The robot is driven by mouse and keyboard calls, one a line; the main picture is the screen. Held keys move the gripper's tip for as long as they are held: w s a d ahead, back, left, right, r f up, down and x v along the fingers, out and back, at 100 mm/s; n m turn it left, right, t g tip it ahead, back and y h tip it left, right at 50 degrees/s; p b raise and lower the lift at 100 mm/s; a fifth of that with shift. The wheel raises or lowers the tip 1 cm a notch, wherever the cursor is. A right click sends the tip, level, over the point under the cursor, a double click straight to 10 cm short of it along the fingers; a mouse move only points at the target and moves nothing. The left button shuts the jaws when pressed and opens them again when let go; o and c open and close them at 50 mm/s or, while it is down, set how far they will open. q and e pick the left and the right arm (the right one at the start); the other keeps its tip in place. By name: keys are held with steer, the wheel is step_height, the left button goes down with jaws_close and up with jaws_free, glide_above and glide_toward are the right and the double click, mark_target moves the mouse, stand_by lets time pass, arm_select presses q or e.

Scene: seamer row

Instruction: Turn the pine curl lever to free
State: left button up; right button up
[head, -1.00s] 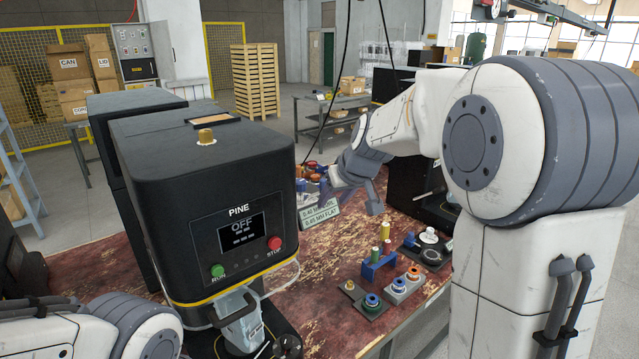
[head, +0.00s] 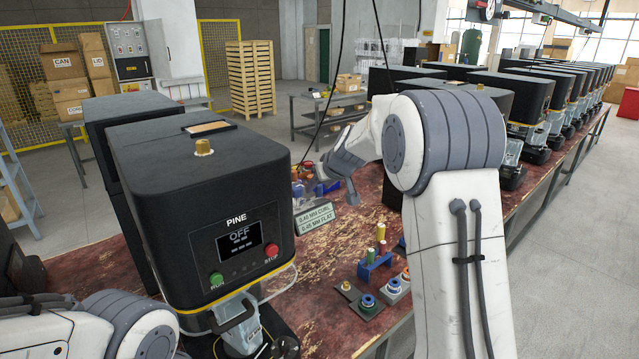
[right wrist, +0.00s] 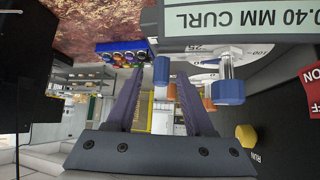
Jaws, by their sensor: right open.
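The pine seamer (head: 185,215) is a black box at the left of the head view, its display reading OFF. A sign (head: 315,217) beside it reads 0.40 MM CURL and 0.45 MM FLAT; it shows upside down in the right wrist view (right wrist: 240,20). That view also shows a blue-knobbed lever (right wrist: 229,90) right of my fingers and another blue knob (right wrist: 161,69) between the fingertips in the picture. I cannot tell which is the curl lever, nor its setting. My right gripper (right wrist: 157,85) is open and empty, near the sign. My left gripper is out of view.
The green RUN (head: 216,279) and red STOP (head: 271,250) buttons are on the pine seamer's front. A blue rack of spools (head: 374,265) stands on the worn red bench (head: 320,305). More seamers (head: 515,95) line the bench at the right.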

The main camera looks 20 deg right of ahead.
steer(key=shift+w+f, duration=0.15)
jaws_close()
stand_by(1.4)
